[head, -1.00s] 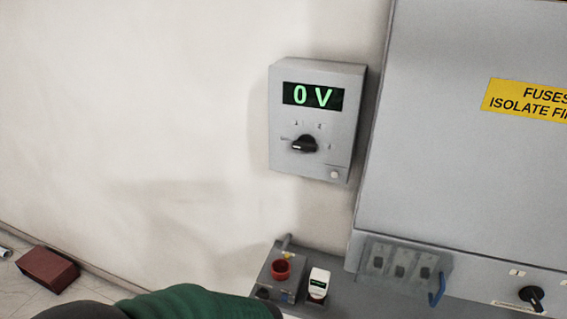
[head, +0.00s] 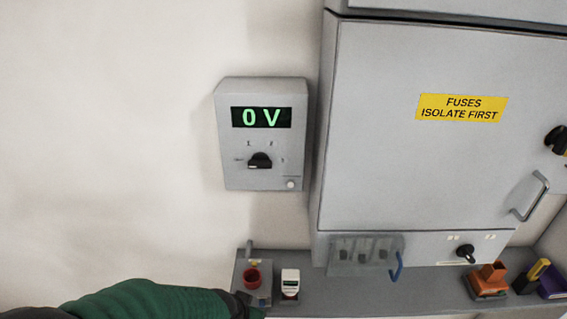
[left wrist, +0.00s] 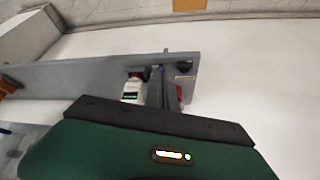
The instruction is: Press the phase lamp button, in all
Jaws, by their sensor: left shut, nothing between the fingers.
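A grey meter box (head: 262,90) on the wall has a green "0 V" display (head: 261,117) and a black rotary knob (head: 260,161). A small round pale button (head: 291,184) sits at its lower right corner; its label is too small to read, so I cannot tell whether it is the phase lamp button. My left arm comes in at the bottom left in green; its gripper (head: 243,304) is low by the shelf, below the box and apart from the button. My right gripper is out of view.
A grey cabinet (head: 420,165) with a yellow fuse warning label (head: 461,108) stands right of the box. The shelf (head: 425,282) below holds a red cup-like part (head: 252,279), a white device (head: 290,284) and an orange block (head: 488,281). The wall left of the box is clear.

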